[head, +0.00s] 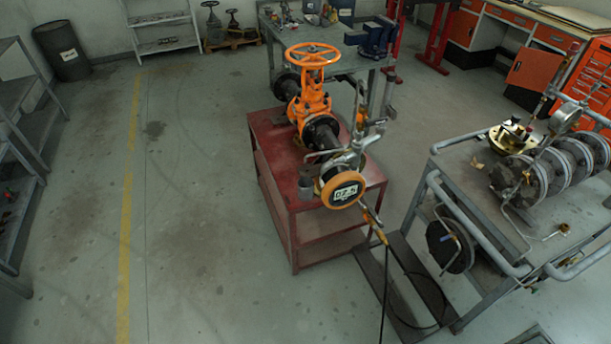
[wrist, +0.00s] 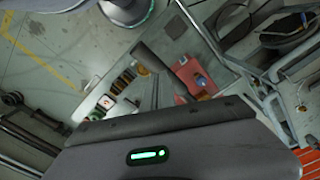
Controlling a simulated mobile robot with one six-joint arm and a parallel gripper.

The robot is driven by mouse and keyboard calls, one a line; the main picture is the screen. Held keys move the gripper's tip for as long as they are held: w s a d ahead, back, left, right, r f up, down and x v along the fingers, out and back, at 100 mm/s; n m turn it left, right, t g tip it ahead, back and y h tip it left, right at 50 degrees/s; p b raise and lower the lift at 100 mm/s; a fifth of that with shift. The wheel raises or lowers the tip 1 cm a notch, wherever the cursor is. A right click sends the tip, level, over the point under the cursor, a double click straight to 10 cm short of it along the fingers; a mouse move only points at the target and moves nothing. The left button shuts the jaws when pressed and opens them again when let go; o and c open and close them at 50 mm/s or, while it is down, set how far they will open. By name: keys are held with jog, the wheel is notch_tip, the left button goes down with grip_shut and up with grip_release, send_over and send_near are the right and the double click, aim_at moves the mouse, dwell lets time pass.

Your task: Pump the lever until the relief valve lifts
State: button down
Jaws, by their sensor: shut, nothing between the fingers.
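An orange gate valve (head: 311,102) with a handwheel stands on a red cart (head: 268,165) in the head view. An orange-rimmed digital gauge (head: 343,189) on its near end appears to read 07.5. On the grey cart at right, a slanted rod (head: 557,75), possibly the lever, rises beside a round dial gauge (head: 565,118) and a brass-coloured body (head: 510,137). I cannot tell which fitting is the relief valve. My gripper (wrist: 165,117) shows only in the wrist view, as a dark grey shape along the bottom. It is shut and empty, with no contact visible.
The grey cart (head: 435,215) carries ribbed cylinders (head: 565,170) and a pipe rail. A black hose (head: 384,290) hangs to the floor between the carts. A workbench with a blue vise (head: 375,38) stands behind. The floor at left is clear.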

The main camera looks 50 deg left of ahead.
notch_tip(320, 180, down, 15)
jog(key=b, duration=1.3)
jog(key=shift+r, duration=0.15)
